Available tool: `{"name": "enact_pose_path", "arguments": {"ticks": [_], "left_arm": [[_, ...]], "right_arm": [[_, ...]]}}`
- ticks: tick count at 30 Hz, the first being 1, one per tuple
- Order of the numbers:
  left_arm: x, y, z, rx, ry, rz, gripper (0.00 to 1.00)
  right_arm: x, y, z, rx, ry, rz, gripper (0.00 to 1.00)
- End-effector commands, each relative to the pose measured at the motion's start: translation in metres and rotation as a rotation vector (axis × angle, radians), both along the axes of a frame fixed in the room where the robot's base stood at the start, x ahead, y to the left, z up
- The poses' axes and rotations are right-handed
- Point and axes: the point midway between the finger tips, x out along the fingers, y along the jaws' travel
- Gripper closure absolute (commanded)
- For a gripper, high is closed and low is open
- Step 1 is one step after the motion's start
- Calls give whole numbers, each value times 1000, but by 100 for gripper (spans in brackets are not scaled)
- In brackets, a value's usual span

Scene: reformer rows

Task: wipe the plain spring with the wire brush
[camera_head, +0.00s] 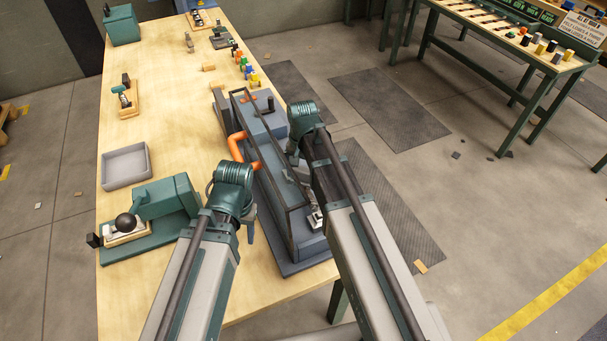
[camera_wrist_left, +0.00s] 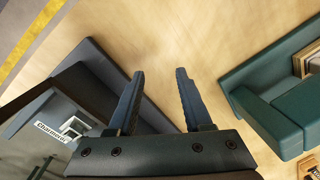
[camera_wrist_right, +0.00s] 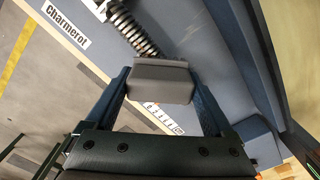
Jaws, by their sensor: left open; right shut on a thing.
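In the right wrist view a dark coil spring (camera_wrist_right: 137,37) lies along the blue-grey machine with a pale metal fitting at its upper end. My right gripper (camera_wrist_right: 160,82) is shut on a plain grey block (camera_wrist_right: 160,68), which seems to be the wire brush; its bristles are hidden. The block covers the spring's lower end; I cannot tell whether they touch. In the head view the right arm hides the spring and brush. My left gripper (camera_wrist_left: 160,76) is open and empty above the wooden table, beside the machine.
The blue-grey machine (camera_head: 304,242) with a dark frame and orange handles stands at the table's right edge. A green device (camera_head: 168,196) with a black knob and a grey tray (camera_head: 125,166) stand left. Small coloured parts lie further back. Bare table lies between.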

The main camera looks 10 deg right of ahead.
Motion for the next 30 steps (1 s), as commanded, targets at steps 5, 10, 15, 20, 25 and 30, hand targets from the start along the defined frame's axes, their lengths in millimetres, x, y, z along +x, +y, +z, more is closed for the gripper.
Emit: {"name": "enact_pose_path", "arguments": {"ticks": [5,10,15,20,25,30], "left_arm": [[0,0,0,0,0,0,50],[0,0,-1,0,0,0,50],[0,0,-3,0,0,0,50],[0,0,-3,0,0,0,50],[0,0,-4,0,0,0,50],[0,0,-3,0,0,0,50]], "right_arm": [[-3,0,0,0,0,0,65],[-15,-3,-1,1,1,0,65],[-30,-6,-3,0,1,1,65],[-39,-8,-3,0,2,1,66],[-40,-8,-3,-1,3,1,65],[-47,-10,-3,0,4,0,65]]}}
